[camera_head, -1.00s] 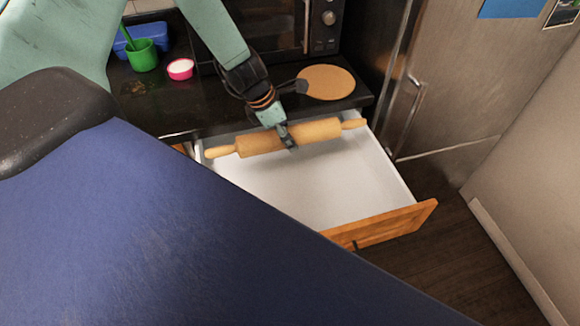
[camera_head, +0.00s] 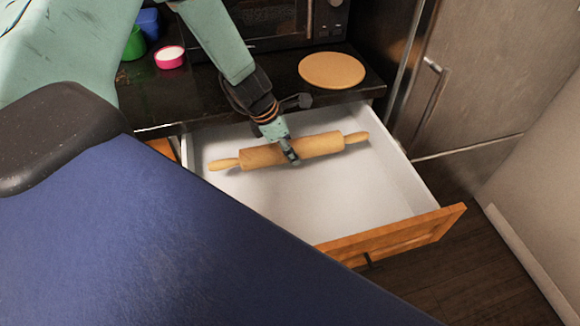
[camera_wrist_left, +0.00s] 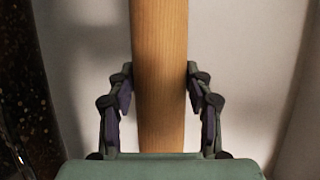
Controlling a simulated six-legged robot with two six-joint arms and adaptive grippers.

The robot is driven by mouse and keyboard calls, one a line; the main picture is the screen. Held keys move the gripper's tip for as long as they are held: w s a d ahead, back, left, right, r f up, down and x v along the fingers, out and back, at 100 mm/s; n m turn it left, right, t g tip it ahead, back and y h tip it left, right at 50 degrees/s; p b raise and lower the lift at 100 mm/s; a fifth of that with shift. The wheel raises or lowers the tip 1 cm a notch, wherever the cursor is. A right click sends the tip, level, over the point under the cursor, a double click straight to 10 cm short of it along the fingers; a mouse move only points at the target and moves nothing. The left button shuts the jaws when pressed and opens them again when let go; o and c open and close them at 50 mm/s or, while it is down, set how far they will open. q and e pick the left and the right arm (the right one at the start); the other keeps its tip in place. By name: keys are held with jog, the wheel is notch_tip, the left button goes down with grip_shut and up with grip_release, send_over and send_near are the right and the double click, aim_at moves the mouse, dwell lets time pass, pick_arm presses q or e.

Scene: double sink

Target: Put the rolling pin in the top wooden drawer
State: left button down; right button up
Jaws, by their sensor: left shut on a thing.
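The wooden rolling pin (camera_head: 318,146) is in the head view, over the white interior of the open top drawer (camera_head: 300,205). The drawer has a wooden front (camera_head: 410,232). My left gripper (camera_head: 291,157) is shut on the middle of the rolling pin. In the left wrist view the pin (camera_wrist_left: 160,70) runs between the two fingers (camera_wrist_left: 160,105). The pin lies within the drawer's outline; I cannot tell whether it touches the drawer floor. My right gripper is not in view.
A black counter (camera_head: 210,100) behind the drawer holds a round wooden board (camera_head: 331,70), a pink bowl (camera_head: 170,57), a green cup (camera_head: 134,44) and a microwave (camera_head: 275,20). A metal fridge (camera_head: 470,75) stands at right. The front of the drawer is clear.

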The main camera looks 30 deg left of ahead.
aim_at(288, 161)
pick_arm(q)
jog(key=shift+f, duration=0.45)
jog(key=shift+s+a+b, duration=0.1)
jog(key=shift+s+b, duration=0.15)
jog(key=shift+b, duration=0.1)
jog(key=shift+f, duration=0.25)
jog(key=f, duration=0.1)
jog(key=f+b, duration=0.1)
jog(key=b, duration=0.1)
jog(key=shift+w+f, duration=0.25)
jog(key=shift+f, duration=0.15)
jog(key=shift+f+b, duration=0.3)
jog(key=shift+b, duration=0.25)
jog(key=shift+s, duration=0.1)
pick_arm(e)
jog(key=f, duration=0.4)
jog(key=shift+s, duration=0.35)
